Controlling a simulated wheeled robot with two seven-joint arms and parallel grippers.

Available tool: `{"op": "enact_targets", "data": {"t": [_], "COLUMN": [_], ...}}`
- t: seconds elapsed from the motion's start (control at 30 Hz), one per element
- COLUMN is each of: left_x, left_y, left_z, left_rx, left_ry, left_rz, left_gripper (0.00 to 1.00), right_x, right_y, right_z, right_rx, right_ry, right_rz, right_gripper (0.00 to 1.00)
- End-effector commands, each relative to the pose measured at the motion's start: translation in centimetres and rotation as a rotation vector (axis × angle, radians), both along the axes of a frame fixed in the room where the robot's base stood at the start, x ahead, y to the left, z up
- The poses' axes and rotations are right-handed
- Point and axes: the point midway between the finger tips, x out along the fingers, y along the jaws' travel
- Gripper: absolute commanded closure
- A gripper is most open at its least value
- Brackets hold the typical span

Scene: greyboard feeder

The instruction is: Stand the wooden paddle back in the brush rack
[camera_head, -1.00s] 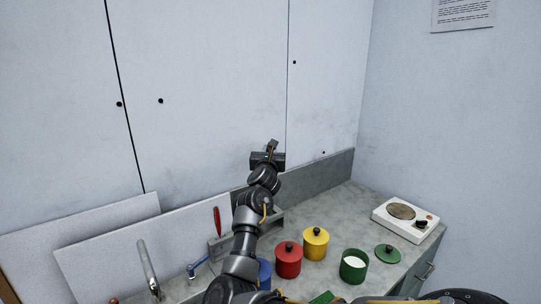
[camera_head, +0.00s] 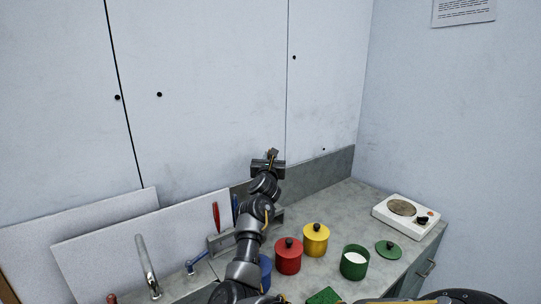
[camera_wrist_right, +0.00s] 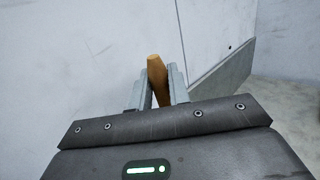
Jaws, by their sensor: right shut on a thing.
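My right gripper (camera_head: 271,155) is in front of the back wall, above and behind the brush rack (camera_head: 220,240). In the right wrist view it (camera_wrist_right: 160,82) is shut on the wooden paddle (camera_wrist_right: 157,78), an orange-brown piece between the two fingers. The grey rack stands on the counter near the back, partly covered by my arm. A red handle (camera_head: 216,217) and a blue handle (camera_head: 235,206) stand up at it. My left gripper is not in view.
Red (camera_head: 288,259), yellow (camera_head: 315,240) and open green (camera_head: 354,263) canisters stand right of my arm; a blue canister (camera_head: 265,270) is close beside it. A tap (camera_head: 148,265) and leaning boards (camera_head: 140,255) are left.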

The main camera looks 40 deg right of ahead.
Motion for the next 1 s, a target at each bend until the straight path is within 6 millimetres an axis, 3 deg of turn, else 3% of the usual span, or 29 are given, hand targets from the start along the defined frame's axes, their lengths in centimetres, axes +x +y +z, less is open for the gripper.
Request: {"op": "enact_targets", "data": {"t": [1.0], "left_x": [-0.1], "left_y": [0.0], "left_z": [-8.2], "left_rx": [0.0], "left_ry": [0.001], "left_rz": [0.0], "left_gripper": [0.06], "right_x": [0.0], "right_y": [0.0], "right_z": [-8.9], "right_rx": [0.0], "right_ry": [-0.001], "right_rz": [0.0], "right_gripper": [1.0]}}
